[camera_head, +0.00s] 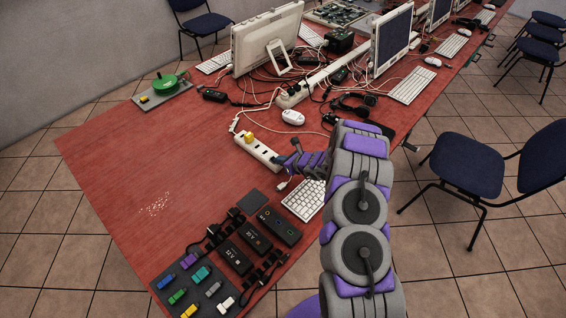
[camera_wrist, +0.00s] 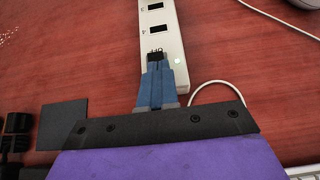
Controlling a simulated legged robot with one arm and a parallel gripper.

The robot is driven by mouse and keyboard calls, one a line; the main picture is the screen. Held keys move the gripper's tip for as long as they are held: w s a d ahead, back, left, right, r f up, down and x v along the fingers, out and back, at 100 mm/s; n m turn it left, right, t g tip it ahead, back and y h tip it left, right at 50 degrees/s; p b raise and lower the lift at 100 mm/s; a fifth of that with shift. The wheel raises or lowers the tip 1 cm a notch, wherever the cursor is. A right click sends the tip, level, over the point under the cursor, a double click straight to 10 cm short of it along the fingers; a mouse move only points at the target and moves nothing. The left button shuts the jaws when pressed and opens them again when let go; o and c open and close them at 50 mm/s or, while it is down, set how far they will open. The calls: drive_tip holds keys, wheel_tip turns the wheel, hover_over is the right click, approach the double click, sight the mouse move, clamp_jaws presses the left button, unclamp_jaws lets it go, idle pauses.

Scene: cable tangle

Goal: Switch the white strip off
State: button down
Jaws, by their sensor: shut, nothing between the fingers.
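The white strip (camera_head: 259,150) lies on the red table, left of my arm, with a yellow plug (camera_head: 249,138) in its far part. In the wrist view the strip (camera_wrist: 160,18) runs up from my fingertips and shows sockets numbered 3 and 4. A dark switch (camera_wrist: 157,57) with small lettering beside it sits near the strip's near end. A small pale light spot (camera_wrist: 178,61) shows to its right. My gripper (camera_wrist: 156,66) is shut and empty, its blue fingertips at the switch's near edge. Whether they touch it, and the switch's position, I cannot tell. My gripper also shows in the head view (camera_head: 287,158).
A white keyboard (camera_head: 305,199) lies near my arm. Black power bricks (camera_head: 257,237) and coloured USB sticks (camera_head: 195,288) lie at the front. Monitors (camera_head: 266,38), a white mouse (camera_head: 293,117) and tangled cables fill the back. The table's left part is mostly clear.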

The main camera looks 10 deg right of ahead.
drive_tip(key=shift+w+a+r, duration=0.1)
drive_tip(key=shift+a+r, duration=0.1)
drive_tip(key=shift+a, duration=0.05)
drive_tip(key=shift+a+r+p, duration=0.15)
drive_tip(key=shift+r+p, duration=0.1)
drive_tip(key=shift+p, duration=0.2)
drive_tip(key=shift+w+g+h, duration=0.1)
drive_tip(key=shift+g+h, duration=0.2)
drive_tip(key=shift+w+r, duration=0.15)
idle(0.5)
